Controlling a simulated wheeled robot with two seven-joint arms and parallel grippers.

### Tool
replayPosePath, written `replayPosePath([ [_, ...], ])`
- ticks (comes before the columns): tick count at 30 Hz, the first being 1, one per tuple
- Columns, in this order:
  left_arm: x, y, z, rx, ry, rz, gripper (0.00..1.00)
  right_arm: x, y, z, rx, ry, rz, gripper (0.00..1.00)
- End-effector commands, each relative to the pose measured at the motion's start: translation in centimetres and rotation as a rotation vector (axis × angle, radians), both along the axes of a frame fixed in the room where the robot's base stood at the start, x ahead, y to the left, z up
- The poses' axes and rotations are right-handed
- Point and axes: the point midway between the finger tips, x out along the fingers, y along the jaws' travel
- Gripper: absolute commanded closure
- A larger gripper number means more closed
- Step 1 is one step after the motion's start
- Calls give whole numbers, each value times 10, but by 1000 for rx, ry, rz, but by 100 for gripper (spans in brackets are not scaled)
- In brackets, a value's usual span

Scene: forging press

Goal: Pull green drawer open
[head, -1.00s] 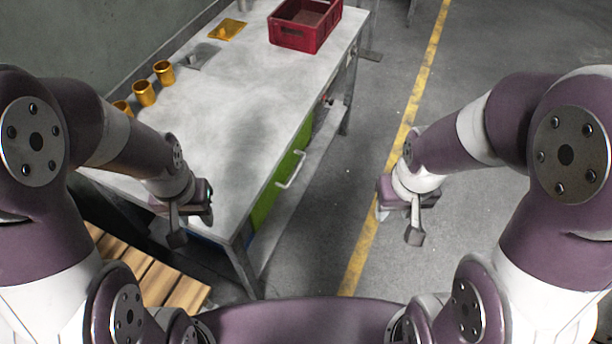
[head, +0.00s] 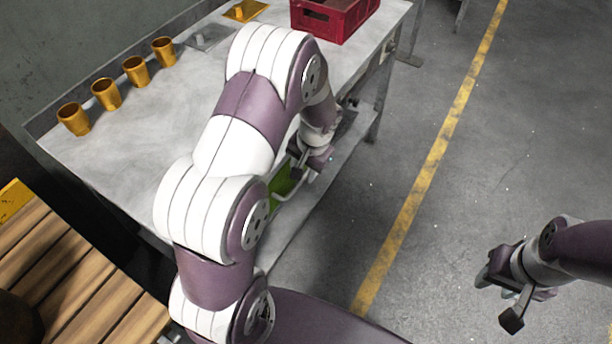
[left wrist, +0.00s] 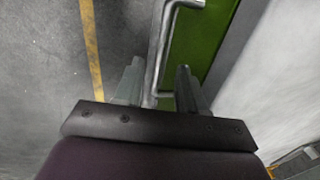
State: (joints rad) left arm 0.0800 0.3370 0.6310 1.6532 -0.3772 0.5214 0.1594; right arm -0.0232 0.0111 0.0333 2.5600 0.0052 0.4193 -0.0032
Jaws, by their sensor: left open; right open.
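The green drawer (head: 283,181) sits under the tabletop on its right side, mostly hidden behind my left arm. In the left wrist view its green front (left wrist: 205,42) lies behind a grey bar handle (left wrist: 162,45). My left gripper (head: 308,166) is at the drawer front. In the left wrist view its open fingers (left wrist: 158,88) stand on either side of the handle, and I cannot tell whether they touch it. The drawer looks closed, though my arm covers much of it. My right gripper (head: 500,298) is open and empty above the floor at the right.
The grey table (head: 120,165) holds several gold cups (head: 135,70), a yellow plate (head: 244,11) and a red crate (head: 335,22). A wooden pallet (head: 60,265) is at lower left. The floor right of the table is clear, with a yellow line (head: 440,140).

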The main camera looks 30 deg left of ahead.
Motion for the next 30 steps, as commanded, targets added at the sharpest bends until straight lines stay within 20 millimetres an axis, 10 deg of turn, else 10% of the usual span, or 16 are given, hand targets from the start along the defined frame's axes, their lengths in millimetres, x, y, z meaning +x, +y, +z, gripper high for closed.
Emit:
replayPosePath([
  [15,1,7,-37,-1,-2,1,60,0,0,-6,0,0,0,59],
  [20,1,7,-37,-1,-2,1,100,0,0,-6,0,0,0,59],
  [30,0,-1,-37,-1,-1,-2,100,0,0,-7,0,0,0,59],
])
